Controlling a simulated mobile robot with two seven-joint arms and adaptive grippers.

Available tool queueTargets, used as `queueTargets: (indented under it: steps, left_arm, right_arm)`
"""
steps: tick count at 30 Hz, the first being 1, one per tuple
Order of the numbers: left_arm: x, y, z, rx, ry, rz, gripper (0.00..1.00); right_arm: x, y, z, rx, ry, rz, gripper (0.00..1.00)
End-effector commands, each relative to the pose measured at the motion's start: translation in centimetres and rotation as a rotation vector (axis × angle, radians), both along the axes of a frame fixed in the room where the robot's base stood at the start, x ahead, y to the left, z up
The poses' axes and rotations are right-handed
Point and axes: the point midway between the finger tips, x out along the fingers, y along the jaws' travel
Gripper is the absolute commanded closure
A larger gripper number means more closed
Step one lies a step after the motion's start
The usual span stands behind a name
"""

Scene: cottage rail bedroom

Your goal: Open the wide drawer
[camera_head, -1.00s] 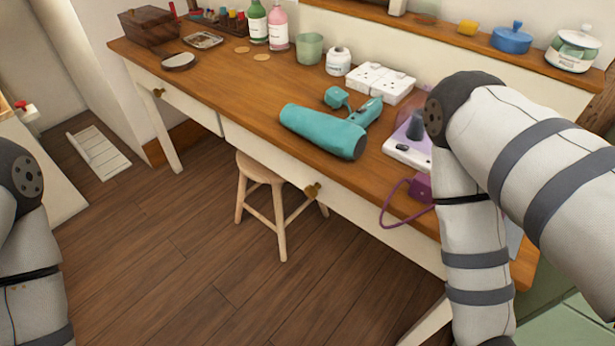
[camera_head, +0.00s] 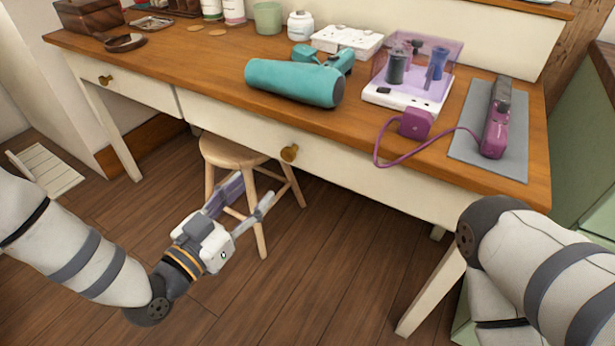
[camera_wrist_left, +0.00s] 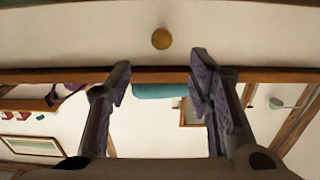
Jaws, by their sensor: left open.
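The wide drawer (camera_head: 340,168) is the long cream front under the wooden desk top, and it looks shut. Its round brass knob (camera_head: 289,153) sits near the middle of the front. My left gripper (camera_head: 252,190) is open and empty, below and to the left of the knob in the head view, in front of the stool. In the left wrist view the drawer front (camera_wrist_left: 90,35) spans the top, and the knob (camera_wrist_left: 161,39) appears centred between the open fingers (camera_wrist_left: 160,75), apart from them. My right arm is at the lower right; its gripper is out of view.
A wooden stool (camera_head: 232,152) stands under the desk, close to my left gripper. A narrower drawer (camera_head: 130,90) is at left.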

Motion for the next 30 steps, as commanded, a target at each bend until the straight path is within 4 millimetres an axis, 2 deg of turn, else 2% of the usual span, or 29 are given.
queueTargets:
  steps: [12, 15, 20, 26, 30]
  left_arm:
    - [7.5, -5.5, 0.3, -0.002, -0.005, -0.002, 0.53]
    - [8.7, -6.4, 0.3, -0.001, -0.004, -0.003, 0.53]
    - [9.5, -7.0, 0.3, -0.001, -0.001, -0.001, 0.53]
    - [9.6, -7.0, 0.4, -0.001, 0.0, -0.002, 0.53]
    - [9.5, -7.0, 0.4, -0.001, 0.0, -0.002, 0.82]
  right_arm:
    - [-0.4, 0.0, -0.9, -0.001, 0.011, 0.0, 0.4]
    - [-0.4, 0.0, -1.1, 0.0, 0.014, 0.0, 0.4]
    - [-0.5, 0.0, -1.1, 0.0, 0.016, 0.0, 0.4]
    - [-0.5, 0.0, -1.1, 0.0, 0.016, 0.0, 0.4]
    - [-0.5, 0.0, -1.1, 0.0, 0.016, 0.0, 0.4]
